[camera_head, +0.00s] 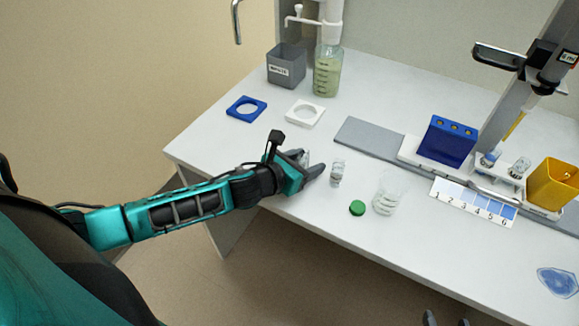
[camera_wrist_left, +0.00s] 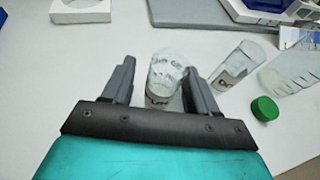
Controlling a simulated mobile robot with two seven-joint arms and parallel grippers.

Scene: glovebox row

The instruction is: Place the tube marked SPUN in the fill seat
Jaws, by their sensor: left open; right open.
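My left gripper (camera_head: 312,172) is open at the table's front left, its fingers around a clear vial (camera_wrist_left: 163,82) without visible grip. That vial's label is only partly readable. A second clear labelled vial (camera_head: 337,172) stands just right of the fingers and also shows in the left wrist view (camera_wrist_left: 234,66). Two capped tubes, one on the left (camera_head: 490,158) and one on the right (camera_head: 520,168), stand in a white holder at the right. I cannot read SPUN on any of them, nor tell which place is the fill seat. My right gripper (camera_head: 446,320) shows only open fingertips at the bottom edge.
A green cap (camera_head: 357,208) and a clear beaker (camera_head: 388,194) stand right of the vials.

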